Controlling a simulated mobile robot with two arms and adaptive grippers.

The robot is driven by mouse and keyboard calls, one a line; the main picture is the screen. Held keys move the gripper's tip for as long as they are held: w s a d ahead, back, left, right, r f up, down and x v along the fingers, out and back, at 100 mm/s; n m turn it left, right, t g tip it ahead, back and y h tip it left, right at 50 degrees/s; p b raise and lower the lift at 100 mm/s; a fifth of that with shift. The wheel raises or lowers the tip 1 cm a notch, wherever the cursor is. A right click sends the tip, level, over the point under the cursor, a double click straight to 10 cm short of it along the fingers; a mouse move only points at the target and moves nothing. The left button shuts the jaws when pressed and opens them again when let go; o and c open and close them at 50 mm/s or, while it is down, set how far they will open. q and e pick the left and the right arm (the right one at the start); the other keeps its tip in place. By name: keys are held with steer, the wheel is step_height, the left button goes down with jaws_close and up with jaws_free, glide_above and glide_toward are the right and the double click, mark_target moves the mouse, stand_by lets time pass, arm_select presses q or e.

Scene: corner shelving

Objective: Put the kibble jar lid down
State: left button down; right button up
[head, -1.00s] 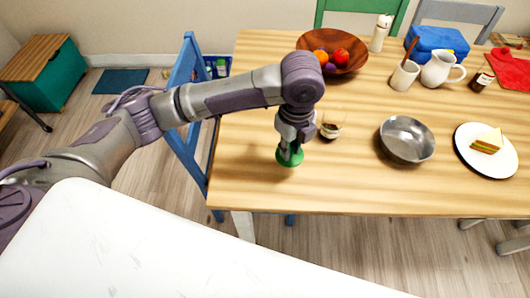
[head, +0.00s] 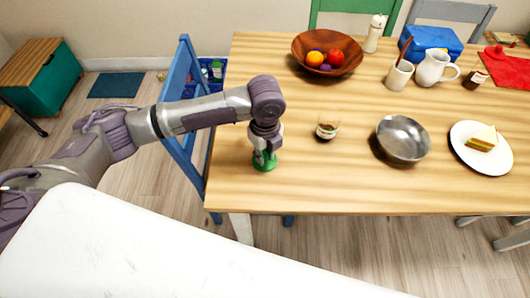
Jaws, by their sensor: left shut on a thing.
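A green round lid (head: 264,164) shows under my left gripper (head: 264,156), near the left front part of the wooden table (head: 330,185). My left gripper points down and is shut on the lid. The lid is close to the tabletop; I cannot tell whether it touches it. The gripper hides part of the lid. I see no kibble jar that I can make out in the head view. My right gripper is not in view.
A small glass with dark contents (head: 326,130) stands right of the gripper. A fruit bowl (head: 340,48) stands at the back. The table front is clear.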

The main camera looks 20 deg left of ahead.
mark_target(266, 155)
arm_select(q)
steer(key=shift+f, duration=0.1)
steer(key=c, duration=1.1)
jaws_free()
steer(key=shift+o, duration=0.2)
step_height(266, 155, up, 12)
steer(key=shift+d, duration=0.1)
